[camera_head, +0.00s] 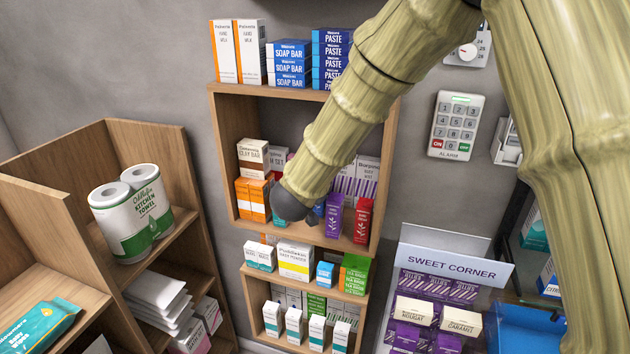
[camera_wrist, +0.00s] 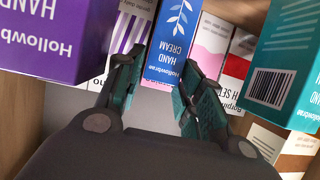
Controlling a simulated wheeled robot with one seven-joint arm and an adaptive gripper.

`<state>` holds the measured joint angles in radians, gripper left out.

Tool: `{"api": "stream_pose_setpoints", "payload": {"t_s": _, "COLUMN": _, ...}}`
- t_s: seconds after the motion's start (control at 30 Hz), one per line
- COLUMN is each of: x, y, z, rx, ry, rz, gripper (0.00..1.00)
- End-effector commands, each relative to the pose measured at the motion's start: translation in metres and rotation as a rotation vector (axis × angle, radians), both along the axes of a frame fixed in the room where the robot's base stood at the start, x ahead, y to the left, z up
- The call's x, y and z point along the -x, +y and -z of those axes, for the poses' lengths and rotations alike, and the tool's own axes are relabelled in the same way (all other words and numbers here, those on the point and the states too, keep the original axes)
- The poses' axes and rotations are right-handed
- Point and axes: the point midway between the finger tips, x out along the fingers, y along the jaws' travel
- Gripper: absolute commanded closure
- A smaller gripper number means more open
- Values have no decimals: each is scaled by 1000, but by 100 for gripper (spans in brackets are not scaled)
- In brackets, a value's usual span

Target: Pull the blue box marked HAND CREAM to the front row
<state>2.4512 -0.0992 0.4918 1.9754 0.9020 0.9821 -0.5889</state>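The blue HAND CREAM box (camera_wrist: 174,38) stands in the middle of the wrist view, its text upside down, between a purple box and a teal box that are closer to the camera. My gripper (camera_wrist: 163,68) is open, one finger on each side of the blue box's near end. I cannot tell whether the fingers touch it. In the head view my gripper (camera_head: 293,203) reaches into the middle shelf bay and is mostly hidden by my arm. Only a sliver of blue (camera_head: 319,209) shows beside it there.
A purple box (camera_wrist: 40,38) and a teal box (camera_wrist: 291,60) flank my gripper closely. A striped box (camera_wrist: 127,30) and a pink box (camera_wrist: 211,45) stand beside the blue one. A red box (camera_head: 362,219) stands further right on the wooden shelf (camera_head: 225,150).

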Motion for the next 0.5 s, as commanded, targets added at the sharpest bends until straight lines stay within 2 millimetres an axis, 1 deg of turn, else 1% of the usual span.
{"api": "stream_pose_setpoints", "payload": {"t_s": 0.27, "x": -1, "y": 0, "z": 1, "rx": 0, "ry": 0, "rz": 0, "gripper": 62}}
{"api": "stream_pose_setpoints", "payload": {"t_s": 0.3, "x": -1, "y": 0, "z": 1, "rx": 0, "ry": 0, "rz": 0, "gripper": 64}}
{"api": "stream_pose_setpoints", "payload": {"t_s": 0.47, "x": -1, "y": 0, "z": 1, "rx": 0, "ry": 0, "rz": 0, "gripper": 93}}
{"api": "stream_pose_setpoints", "payload": {"t_s": 0.5, "x": -1, "y": 0, "z": 1, "rx": 0, "ry": 0, "rz": 0, "gripper": 93}}
